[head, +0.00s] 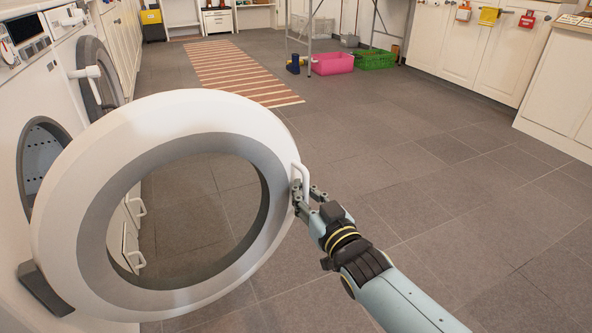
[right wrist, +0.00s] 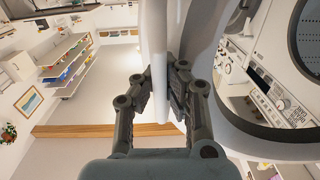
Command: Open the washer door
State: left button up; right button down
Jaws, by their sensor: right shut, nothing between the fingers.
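The washer door (head: 62,230), a large white ring with a grey inner rim and a see-through window, stands swung wide out from the washer (head: 12,130). The drum opening (head: 40,158) shows behind it at the left. The white door handle (head: 304,178) is on the door's right edge; it also shows in the right wrist view (right wrist: 159,60). My right gripper (head: 303,193) is at the handle, its fingertips beside it. It is shut with nothing held between the fingers; it also shows in the right wrist view (right wrist: 165,98). My left gripper is not in view.
A second machine with a grey round door (head: 97,75) stands beyond the washer. A striped rug (head: 235,70), a pink bin (head: 332,63) and a green crate (head: 374,59) lie farther back. White cabinets (head: 480,45) line the right. The tiled floor between is clear.

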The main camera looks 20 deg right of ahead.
jog(key=c, duration=2)
grip_release()
jog(key=s, duration=0.2)
jog(key=s+p, duration=0.1)
jog(key=s, duration=0.3)
jog(key=shift+s+d+r, duration=0.1)
jog(key=shift+s+d, duration=0.15)
jog(key=shift+s, duration=0.15)
jog(key=o, duration=0.4)
jog(key=shift+w+f, duration=0.15)
jog(key=shift+f, duration=0.05)
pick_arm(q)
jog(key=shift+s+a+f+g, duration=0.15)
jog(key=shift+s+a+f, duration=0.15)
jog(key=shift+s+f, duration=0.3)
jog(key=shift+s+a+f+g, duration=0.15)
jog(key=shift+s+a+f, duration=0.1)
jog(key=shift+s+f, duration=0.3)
pick_arm(e)
jog(key=shift+r, duration=0.1)
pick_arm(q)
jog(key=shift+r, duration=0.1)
pick_arm(e)
jog(key=s+d, duration=0.1)
jog(key=s, duration=1.1)
jog(key=shift+d, duration=0.15)
